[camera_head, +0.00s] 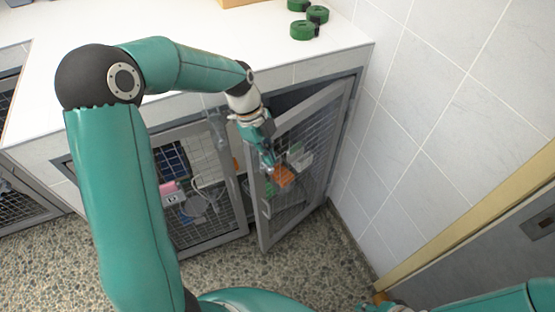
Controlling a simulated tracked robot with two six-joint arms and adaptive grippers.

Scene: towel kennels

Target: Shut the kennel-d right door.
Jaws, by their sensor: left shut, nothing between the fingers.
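The right mesh door (257,215) of the kennel beside the tiled wall stands ajar, its right side at the wall end and its free left edge swung out toward me. I see no kennel label. A dark gap shows above the door. My left gripper (269,160) is shut and empty, at the upper part of the door near its free edge; I cannot tell whether it touches. The left mesh door (240,205) of the same kennel looks closed. My right arm shows at the bottom right, but its gripper is not in view.
A white counter (310,55) runs above the kennels, with several green rolls (304,30) at its back right. Another kennel door (20,210) is at the far left. The tiled wall (400,200) bounds the right. The speckled floor (300,265) in front is clear.

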